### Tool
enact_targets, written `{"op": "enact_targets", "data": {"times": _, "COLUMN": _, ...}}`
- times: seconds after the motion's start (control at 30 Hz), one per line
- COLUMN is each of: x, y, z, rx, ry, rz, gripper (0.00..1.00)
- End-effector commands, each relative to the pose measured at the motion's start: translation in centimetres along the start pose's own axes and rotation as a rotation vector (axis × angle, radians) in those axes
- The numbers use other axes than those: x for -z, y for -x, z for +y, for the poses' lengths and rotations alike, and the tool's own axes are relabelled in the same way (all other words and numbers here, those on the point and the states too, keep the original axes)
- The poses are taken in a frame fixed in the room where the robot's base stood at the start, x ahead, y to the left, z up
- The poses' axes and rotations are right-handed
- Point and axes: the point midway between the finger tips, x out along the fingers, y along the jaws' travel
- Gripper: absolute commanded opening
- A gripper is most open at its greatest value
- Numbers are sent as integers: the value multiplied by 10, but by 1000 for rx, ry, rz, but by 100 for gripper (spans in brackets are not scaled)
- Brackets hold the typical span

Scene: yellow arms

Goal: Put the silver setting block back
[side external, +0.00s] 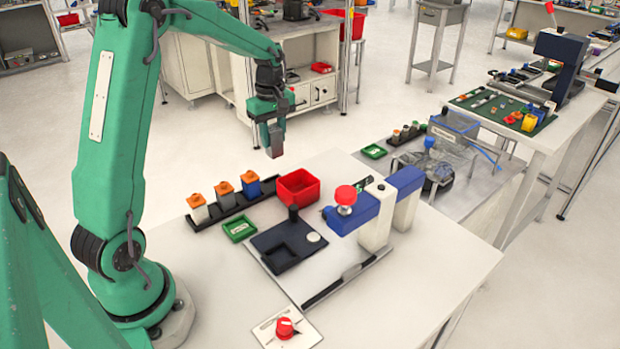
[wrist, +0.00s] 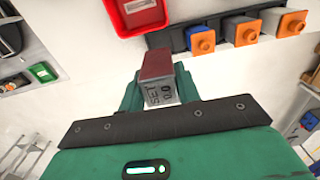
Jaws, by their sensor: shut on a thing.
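My gripper (side external: 270,112) hangs above the back edge of the near bench in the side view, jaws pointing down. It is shut on the silver setting block (side external: 274,141), which is held in the air clear of the bench. In the wrist view the block (wrist: 160,91) sits between the green jaws, its light face marked "SET 0.0" and its other visible face dark red. A dark plate (side external: 270,240) with a square recess lies on the bench. A small green tray (side external: 240,229) sits left of that plate.
A black rack (side external: 223,212) holds three orange-topped blocks beside a red bin (side external: 298,186). A blue and white press with a red knob (side external: 346,195) stands right of the plate. A red rotary knob (side external: 285,327) is at the front. The bench's right end is clear.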

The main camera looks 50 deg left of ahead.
Motion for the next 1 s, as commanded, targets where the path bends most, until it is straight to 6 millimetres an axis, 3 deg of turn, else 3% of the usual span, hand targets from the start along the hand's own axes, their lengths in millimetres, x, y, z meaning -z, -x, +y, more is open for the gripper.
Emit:
{"op": "enact_targets", "data": {"times": 0.37, "x": 8, "y": -7, "z": 0, "rx": 1, "ry": 24, "rz": 0, "gripper": 0}}
{"op": "enact_targets", "data": {"times": 0.73, "x": 7, "y": -54, "z": 0, "rx": 1, "ry": 22, "rz": -1, "gripper": 0}}
{"op": "enact_targets", "data": {"times": 1.0, "x": 8, "y": -64, "z": 0, "rx": -1, "ry": 22, "rz": 1, "gripper": 0}}
